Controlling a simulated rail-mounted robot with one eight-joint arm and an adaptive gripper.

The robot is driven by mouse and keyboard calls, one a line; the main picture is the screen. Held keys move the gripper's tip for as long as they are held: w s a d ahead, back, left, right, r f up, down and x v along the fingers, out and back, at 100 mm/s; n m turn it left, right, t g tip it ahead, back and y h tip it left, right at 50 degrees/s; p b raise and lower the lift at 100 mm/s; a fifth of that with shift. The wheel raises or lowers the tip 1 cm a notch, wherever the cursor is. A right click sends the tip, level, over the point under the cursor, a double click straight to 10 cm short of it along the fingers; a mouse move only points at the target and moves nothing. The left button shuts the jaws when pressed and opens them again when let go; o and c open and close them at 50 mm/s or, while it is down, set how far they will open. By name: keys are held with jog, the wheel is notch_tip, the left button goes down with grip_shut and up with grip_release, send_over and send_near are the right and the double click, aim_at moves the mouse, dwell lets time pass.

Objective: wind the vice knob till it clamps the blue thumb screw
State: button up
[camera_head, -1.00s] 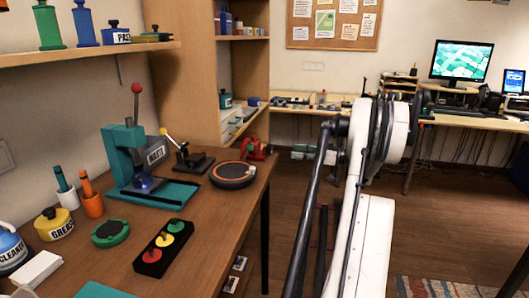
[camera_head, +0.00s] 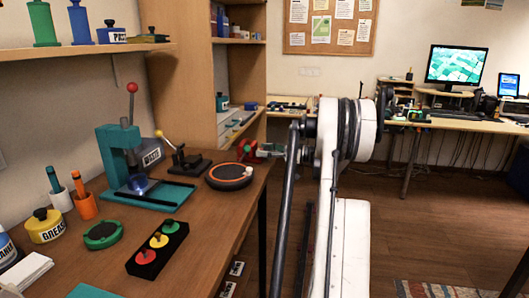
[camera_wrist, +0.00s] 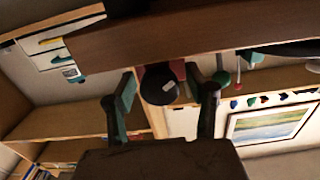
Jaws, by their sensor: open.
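The red vice (camera_head: 245,150) stands at the far right corner of the wooden desk, partly hidden behind the round orange-rimmed disc. In the wrist view, a dark round knob (camera_wrist: 158,85) shows in front of a patch of the red vice (camera_wrist: 152,68). My gripper (camera_wrist: 160,77) is open, with one finger on each side of the knob and visible gaps between. I cannot make out the blue thumb screw in either view.
The black disc with an orange rim (camera_head: 229,177) lies beside the vice. A teal press (camera_head: 122,150) and a black lever tool (camera_head: 186,160) stand farther left. A tall wooden shelf (camera_head: 190,60) rises behind. Open floor lies right of the desk.

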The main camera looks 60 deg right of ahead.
grip_shut()
jog(key=shift+m+p, duration=0.3)
jog(key=shift+m, duration=2)
grip_release()
jog(key=v, duration=0.8)
